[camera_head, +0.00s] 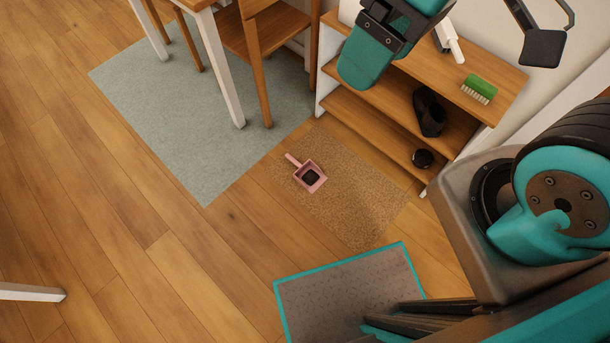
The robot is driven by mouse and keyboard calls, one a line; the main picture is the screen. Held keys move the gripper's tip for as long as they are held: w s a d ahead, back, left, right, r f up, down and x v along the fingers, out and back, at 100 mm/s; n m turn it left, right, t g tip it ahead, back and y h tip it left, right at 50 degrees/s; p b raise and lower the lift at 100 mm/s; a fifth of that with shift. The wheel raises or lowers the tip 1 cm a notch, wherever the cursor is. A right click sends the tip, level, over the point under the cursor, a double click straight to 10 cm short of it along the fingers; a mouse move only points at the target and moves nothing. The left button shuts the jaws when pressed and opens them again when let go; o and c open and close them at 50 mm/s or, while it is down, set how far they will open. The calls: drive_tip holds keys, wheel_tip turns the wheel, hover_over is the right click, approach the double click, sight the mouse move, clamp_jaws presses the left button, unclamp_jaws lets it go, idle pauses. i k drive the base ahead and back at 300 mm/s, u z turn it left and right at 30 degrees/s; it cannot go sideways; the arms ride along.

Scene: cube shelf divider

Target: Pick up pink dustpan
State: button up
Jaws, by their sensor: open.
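The pink dustpan (309,176) lies on the tan speckled mat (350,215) in front of the shelf. Its short handle points to the upper left, and its pan looks dark inside. My gripper (383,45), teal and black, hangs into view at the top and is cut off by the picture edge. It is open, and nothing shows held in it. It is well apart from the dustpan, above it in the picture and in front of part of the shelf.
A wooden shelf (385,92) holds a green brush (480,89), dark shoes (429,111) and a small round dark item (423,159). A wooden chair (262,50) stands on a grey-green rug (165,115). Bare wood floor (110,240) lies left of the dustpan.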

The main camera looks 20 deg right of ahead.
sight(308, 174)
drive_tip(key=z, duration=0.5)
drive_tip(key=k, duration=0.5)
drive_tip(key=u, duration=1.8)
drive_tip(key=i, duration=1.5)
drive_tip(key=z, duration=0.95)
